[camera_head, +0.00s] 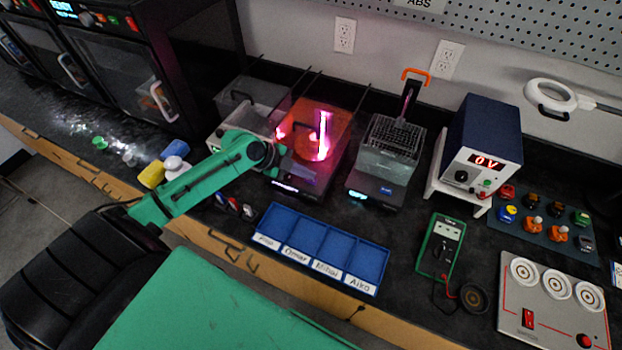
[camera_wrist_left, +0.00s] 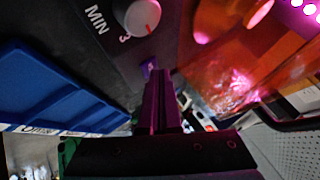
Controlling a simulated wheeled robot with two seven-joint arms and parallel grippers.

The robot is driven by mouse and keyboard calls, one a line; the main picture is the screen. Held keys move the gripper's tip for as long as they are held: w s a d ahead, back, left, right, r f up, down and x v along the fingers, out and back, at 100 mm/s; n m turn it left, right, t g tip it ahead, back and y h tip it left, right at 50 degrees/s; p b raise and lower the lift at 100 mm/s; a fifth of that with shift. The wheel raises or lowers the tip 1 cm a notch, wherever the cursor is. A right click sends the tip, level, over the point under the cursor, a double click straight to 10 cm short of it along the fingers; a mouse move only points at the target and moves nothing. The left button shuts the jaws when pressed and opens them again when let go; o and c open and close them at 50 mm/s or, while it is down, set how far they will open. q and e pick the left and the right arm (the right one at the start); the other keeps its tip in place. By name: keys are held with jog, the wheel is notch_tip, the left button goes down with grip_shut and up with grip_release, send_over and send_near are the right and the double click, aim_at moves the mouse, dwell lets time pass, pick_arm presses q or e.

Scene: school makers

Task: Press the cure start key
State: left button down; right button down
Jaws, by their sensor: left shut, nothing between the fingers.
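The curing unit (camera_head: 291,176) stands at the back of the bench with an orange see-through hood (camera_head: 335,117), lit pink inside. In the left wrist view its dark front panel (camera_wrist_left: 85,20) shows a white knob (camera_wrist_left: 137,15) marked MIN and 3. A small purple-tinted square (camera_wrist_left: 149,64), perhaps the start key, lies at the fingertips and is partly hidden by them. My left gripper (camera_head: 271,170) is at the left front of the unit. It is shut and empty, with its fingertips (camera_wrist_left: 155,76) at or very near the panel; contact cannot be told. My right gripper is out of view.
A blue named tray (camera_head: 318,244) lies in front of the unit. A second dark unit with a mesh top (camera_head: 393,136) stands to the right, then a power supply (camera_head: 482,150). Small dark-handled items (camera_head: 233,207) and yellow and blue things (camera_head: 152,174) lie near my left arm.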

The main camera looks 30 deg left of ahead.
aim_at(306, 180)
pick_arm(q)
jog(key=shift+r+p, duration=0.45)
jog(key=shift+r, duration=0.15)
notch_tip(306, 180, up, 6)
jog(key=p, duration=0.5)
dwell(0.5)
